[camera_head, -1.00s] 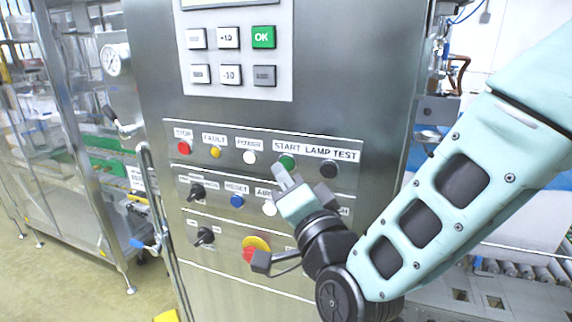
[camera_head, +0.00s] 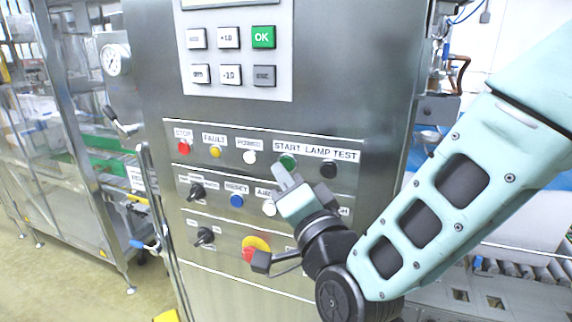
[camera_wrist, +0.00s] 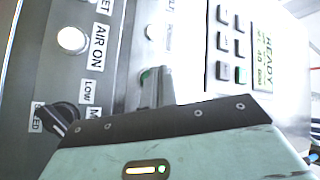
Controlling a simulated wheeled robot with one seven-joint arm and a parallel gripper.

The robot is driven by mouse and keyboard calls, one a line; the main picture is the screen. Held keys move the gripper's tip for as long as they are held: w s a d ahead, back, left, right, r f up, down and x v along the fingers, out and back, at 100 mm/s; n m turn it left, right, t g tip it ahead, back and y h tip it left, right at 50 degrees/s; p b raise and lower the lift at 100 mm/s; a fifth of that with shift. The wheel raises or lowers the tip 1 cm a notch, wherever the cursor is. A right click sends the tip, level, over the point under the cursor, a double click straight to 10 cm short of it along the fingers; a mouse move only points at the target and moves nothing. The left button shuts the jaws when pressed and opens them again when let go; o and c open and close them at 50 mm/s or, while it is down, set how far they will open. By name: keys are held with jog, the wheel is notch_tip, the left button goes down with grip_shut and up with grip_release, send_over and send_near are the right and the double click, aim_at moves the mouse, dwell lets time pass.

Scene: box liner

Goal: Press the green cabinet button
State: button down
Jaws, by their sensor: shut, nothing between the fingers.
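The green START button (camera_head: 287,161) is on the upper button row of the steel cabinet (camera_head: 350,60). My gripper (camera_head: 280,173) is shut and empty, its fingertips just below this button in the head view. In the wrist view the button (camera_wrist: 145,75) shows partly behind the shut fingers (camera_wrist: 158,86). I cannot tell whether the fingertips touch it. A second green control, the OK key (camera_head: 263,37), is on the keypad above.
A black LAMP TEST button (camera_head: 328,170) is right of START and a white button (camera_head: 249,157) is left. Below are a white AIR ON button (camera_head: 269,208), a blue RESET button (camera_head: 236,201) and a black speed knob (camera_wrist: 60,121). A red mushroom button (camera_head: 249,254) sits lower.

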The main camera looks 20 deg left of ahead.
jog(key=shift+w, duration=0.1)
jog(key=shift+w+b, duration=0.35)
jog(key=shift+b, duration=0.1)
